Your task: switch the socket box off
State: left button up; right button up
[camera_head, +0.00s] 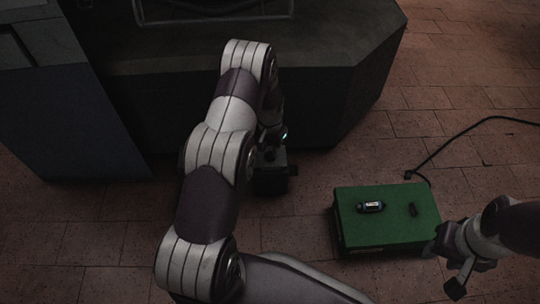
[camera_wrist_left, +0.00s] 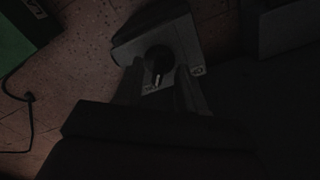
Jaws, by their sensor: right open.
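A green box (camera_head: 365,231) with a black cable, which looks like the socket box, sits on the floor at the right in the head view. On its top are a small dark fitting with a pale marking (camera_head: 371,207) and a smaller black piece (camera_head: 413,209). Its corner shows in the left wrist view (camera_wrist_left: 18,40). My left gripper (camera_head: 271,172) is low, left of the green box and apart from it; its jaws are too dark to judge. The left wrist view shows a grey body with a round black part (camera_wrist_left: 158,58). My right gripper (camera_head: 449,268) is open, close beside the box's right side.
A large dark machine base (camera_head: 330,85) stands behind my left gripper, with a blue-grey panel (camera_head: 75,120) at the left. The black cable (camera_head: 455,140) runs from behind the green box to the right edge. Brick floor (camera_head: 320,170) lies free between the machine and the box.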

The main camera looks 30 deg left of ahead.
pick_arm(q)
jog(key=shift+f, duration=0.4)
grip_shut()
jog(key=shift+r, duration=0.1)
